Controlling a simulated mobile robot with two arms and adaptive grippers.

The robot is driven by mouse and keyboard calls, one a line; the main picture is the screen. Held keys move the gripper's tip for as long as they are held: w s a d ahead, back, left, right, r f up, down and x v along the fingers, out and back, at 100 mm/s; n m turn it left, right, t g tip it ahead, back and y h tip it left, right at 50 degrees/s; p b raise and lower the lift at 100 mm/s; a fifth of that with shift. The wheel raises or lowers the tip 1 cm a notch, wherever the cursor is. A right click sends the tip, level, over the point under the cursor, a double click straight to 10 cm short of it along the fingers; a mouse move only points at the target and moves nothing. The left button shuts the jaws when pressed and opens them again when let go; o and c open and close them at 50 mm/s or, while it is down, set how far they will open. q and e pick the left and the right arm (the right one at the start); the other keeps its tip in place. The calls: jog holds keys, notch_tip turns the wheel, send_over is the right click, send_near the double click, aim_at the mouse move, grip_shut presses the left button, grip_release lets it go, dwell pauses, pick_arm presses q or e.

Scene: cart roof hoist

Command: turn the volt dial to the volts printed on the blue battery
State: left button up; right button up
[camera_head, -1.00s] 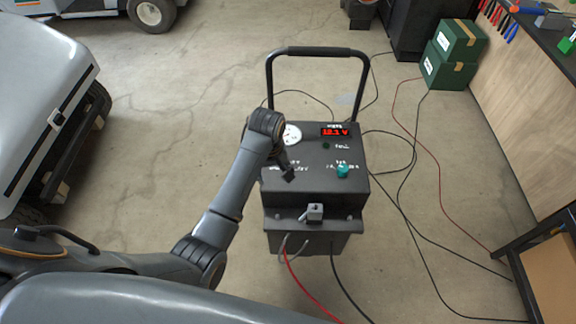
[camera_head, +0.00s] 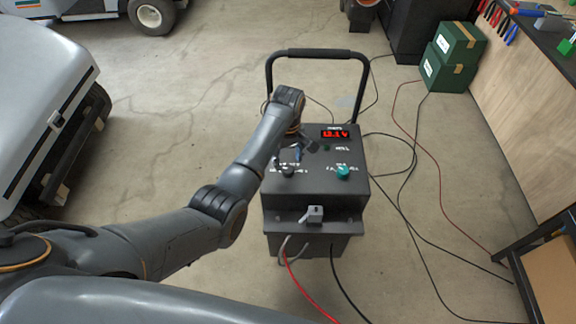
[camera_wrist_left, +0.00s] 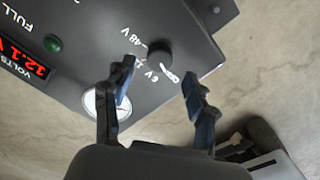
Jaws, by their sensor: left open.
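The grey charger box (camera_head: 318,195) stands upright on the floor. The black volt dial (camera_head: 288,170) is on the left of its sloped top. In the left wrist view the dial (camera_wrist_left: 159,53) has white print beside it, with "6 V" and "48 V" readable and the marks between unclear. My left gripper (camera_wrist_left: 158,72) is open and empty, its fingers spread either side of the dial in that view; contact cannot be told. In the head view the gripper (camera_head: 290,155) is above the box's left half. The blue battery is not in view. My right gripper is not in view.
The red display (camera_wrist_left: 22,58) reads about 12.1. A white gauge (camera_wrist_left: 105,104) and green light (camera_wrist_left: 53,44) are near it. A teal knob (camera_head: 343,172) sits right of the dial. The handle (camera_head: 318,54) rises behind. Cables cross the floor at right; a white cart (camera_head: 40,95) stands left.

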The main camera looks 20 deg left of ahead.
aim_at(288, 169)
pick_arm(q)
jog(key=shift+f, duration=2.05)
jog(key=c, duration=1.2)
